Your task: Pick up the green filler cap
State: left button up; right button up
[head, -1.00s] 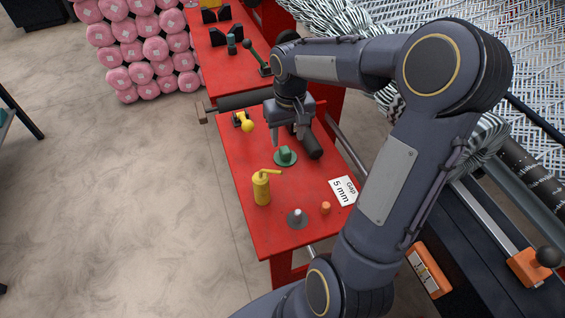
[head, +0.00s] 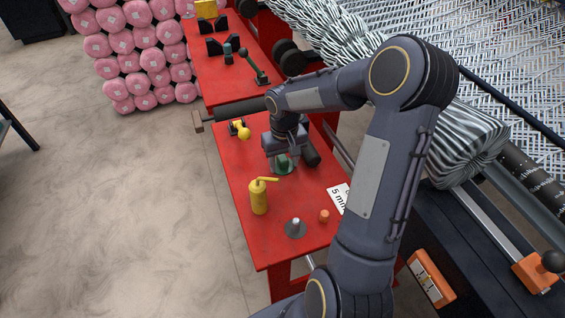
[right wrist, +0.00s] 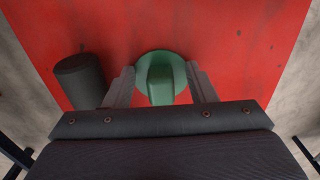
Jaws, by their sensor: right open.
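The green filler cap (head: 280,168) lies on the red table, a round disc with a raised grip on top. My right gripper (head: 284,166) is over it, pointing down, and partly hides it in the head view. In the right wrist view the cap (right wrist: 160,78) lies between the two open fingers (right wrist: 162,88), one on each side of its raised grip. I cannot tell whether the fingers touch the cap. My left gripper is not in view.
A dark cylinder (right wrist: 80,80) stands close beside the left finger in the wrist view. On the red table (head: 238,180) are a yellow oil can (head: 259,198), a grey disc with a peg (head: 295,229), an orange piece (head: 324,216), a white sign (head: 340,198) and a yellow-knobbed part (head: 243,132).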

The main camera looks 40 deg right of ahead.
grip_shut()
